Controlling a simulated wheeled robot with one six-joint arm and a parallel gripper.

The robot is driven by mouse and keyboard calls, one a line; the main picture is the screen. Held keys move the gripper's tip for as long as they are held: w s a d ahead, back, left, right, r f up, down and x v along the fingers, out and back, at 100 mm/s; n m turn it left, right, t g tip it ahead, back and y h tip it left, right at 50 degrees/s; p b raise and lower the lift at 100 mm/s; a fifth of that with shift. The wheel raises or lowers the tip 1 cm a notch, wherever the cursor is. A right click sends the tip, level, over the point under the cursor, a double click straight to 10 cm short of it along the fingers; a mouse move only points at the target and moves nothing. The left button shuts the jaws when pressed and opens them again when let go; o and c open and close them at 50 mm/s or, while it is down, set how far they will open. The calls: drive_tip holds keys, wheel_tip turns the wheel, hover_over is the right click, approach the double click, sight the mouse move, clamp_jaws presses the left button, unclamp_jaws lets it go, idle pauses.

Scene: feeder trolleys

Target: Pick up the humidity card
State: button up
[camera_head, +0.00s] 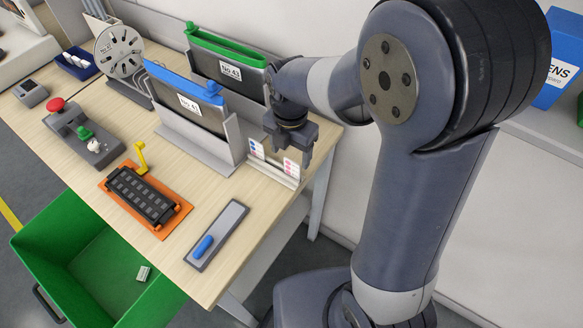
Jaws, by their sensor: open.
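Two small white cards stand upright in a low holder (275,172) near the table's right end. The right card (291,167) carries pink or red marks, and the left card (257,149) carries blue and pink marks. They look like humidity cards, but the print is too small to read. My gripper (288,146) points down over the holder, open, with its fingers close above or beside the cards. I cannot tell whether a finger touches a card. The gripper partly covers the space between the cards.
Two trolley-like holders with a blue-topped (190,105) and a green-topped (225,68) bag stand left of the gripper. An orange tray (117,200) and a grey plate with a blue handle (204,246) lie in front. A green crate (45,240) is below the table edge.

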sight(292, 161)
drive_tip(key=shift+s+f, duration=0.15)
drive_tip(key=shift+f, duration=0.15)
drive_tip(key=f, duration=0.5)
drive_tip(key=shift+s+d+p, duration=0.15)
drive_tip(key=shift+s+p, duration=0.15)
drive_tip(key=shift+p, duration=0.1)
drive_tip(key=shift+r, duration=0.1)
drive_tip(key=c, duration=1)
drive_tip(key=shift+c, duration=0.2)
